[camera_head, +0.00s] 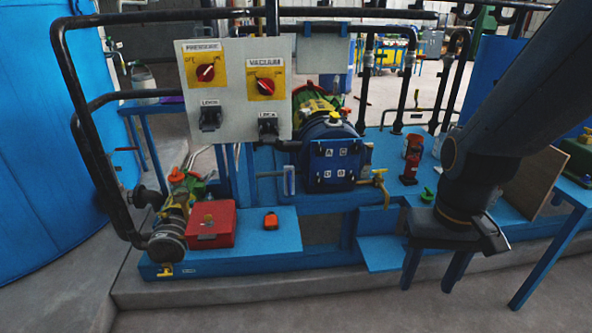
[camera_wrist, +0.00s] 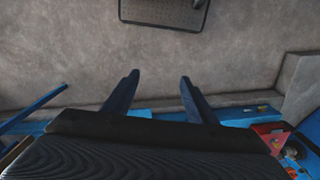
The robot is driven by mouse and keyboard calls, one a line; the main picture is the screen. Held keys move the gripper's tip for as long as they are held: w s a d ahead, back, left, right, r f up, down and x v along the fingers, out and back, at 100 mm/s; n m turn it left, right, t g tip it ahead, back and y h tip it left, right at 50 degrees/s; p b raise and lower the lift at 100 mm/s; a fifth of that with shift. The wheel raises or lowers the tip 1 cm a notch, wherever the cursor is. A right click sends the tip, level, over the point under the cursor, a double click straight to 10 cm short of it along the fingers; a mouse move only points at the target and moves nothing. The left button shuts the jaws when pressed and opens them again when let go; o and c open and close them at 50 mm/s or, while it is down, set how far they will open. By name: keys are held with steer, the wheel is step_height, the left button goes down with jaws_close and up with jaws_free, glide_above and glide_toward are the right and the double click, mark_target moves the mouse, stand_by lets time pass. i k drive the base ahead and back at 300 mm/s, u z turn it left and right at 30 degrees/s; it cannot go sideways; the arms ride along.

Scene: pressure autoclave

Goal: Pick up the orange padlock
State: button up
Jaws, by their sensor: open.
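The orange padlock (camera_head: 271,221) is a small orange block with a dark top. It sits on the low blue platform (camera_head: 284,240), just right of a red box (camera_head: 211,224). My gripper (camera_head: 426,284) hangs well to the right of the padlock, in front of the blue bench, with its fingers pointing down. In the wrist view my gripper (camera_wrist: 158,78) shows two dark blue fingers spread apart with nothing between them. I cannot make out the padlock in that view; my gripper body covers much of the lower part.
A panel (camera_head: 237,88) with red knobs stands behind the platform, with black pipes (camera_head: 93,170) at left. A blue drum (camera_head: 331,158) sits behind the padlock. A red-and-black bottle (camera_head: 411,158) stands on the bench near my arm.

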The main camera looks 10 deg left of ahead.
mark_target(270, 221)
steer(key=u, duration=0.5)
steer(key=k, duration=0.6)
steer(key=u, duration=0.9)
steer(key=i, duration=1.4)
steer(key=z, duration=0.4)
